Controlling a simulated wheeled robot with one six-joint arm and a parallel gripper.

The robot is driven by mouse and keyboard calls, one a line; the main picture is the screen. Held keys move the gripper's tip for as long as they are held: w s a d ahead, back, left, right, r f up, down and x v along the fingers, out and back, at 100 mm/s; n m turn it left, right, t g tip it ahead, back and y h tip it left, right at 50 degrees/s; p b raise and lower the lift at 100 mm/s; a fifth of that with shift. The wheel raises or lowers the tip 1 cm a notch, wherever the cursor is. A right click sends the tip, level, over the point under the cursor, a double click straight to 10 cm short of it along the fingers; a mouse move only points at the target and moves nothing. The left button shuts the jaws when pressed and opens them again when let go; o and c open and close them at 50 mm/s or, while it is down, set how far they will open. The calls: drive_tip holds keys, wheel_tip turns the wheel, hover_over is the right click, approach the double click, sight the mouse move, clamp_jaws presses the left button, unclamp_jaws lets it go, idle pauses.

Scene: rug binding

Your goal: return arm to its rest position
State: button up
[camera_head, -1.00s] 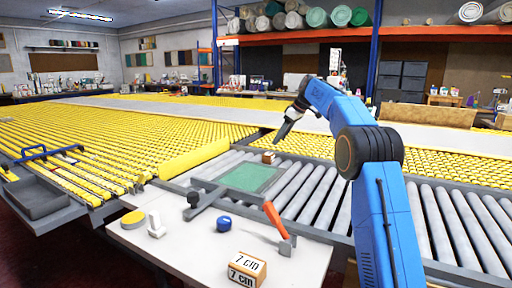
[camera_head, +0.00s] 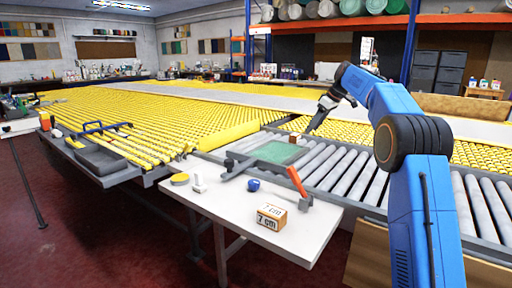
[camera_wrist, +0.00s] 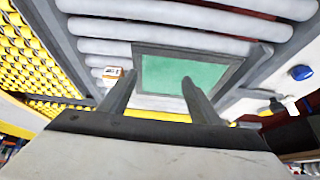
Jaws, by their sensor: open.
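My blue arm reaches up and bends over at the right of the head view. My gripper (camera_head: 318,122) hangs over the roller conveyor (camera_head: 345,171), pointing down. In the wrist view its two fingers (camera_wrist: 158,80) stand apart with nothing between them. Beyond them lies a green panel (camera_wrist: 180,74) in a dark frame, also seen in the head view (camera_head: 278,151). A small brown-and-white block (camera_wrist: 112,72) shows beside the left finger. In the head view this block (camera_head: 293,139) sits at the panel's far edge.
A white table (camera_head: 235,215) in front holds a box marked 7 cm (camera_head: 271,217), an orange-handled tool (camera_head: 299,187), a blue round object (camera_head: 253,185) and a yellow disc (camera_head: 180,179). A yellow roller bed (camera_head: 130,112) spreads behind.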

drive_tip(key=s+r+m+h, duration=0.2)
drive_tip(key=s+m, duration=0.4)
drive_tip(key=s, duration=2.7)
drive_tip(key=s+d+f+m+h, duration=0.1)
drive_tip(key=s+f, duration=0.6)
drive_tip(key=s, duration=0.4)
drive_tip(key=s+d+f+m+t, duration=0.1)
drive_tip(key=s+f+m, duration=0.1)
drive_tip(key=s+f, duration=0.5)
drive_tip(key=s+d+f+m+h, duration=0.1)
drive_tip(key=s+f, duration=0.6)
drive_tip(key=s, duration=0.8)
drive_tip(key=shift+s+d+h, duration=0.25)
drive_tip(key=shift+s+h, duration=0.05)
drive_tip(key=shift+s, duration=0.05)
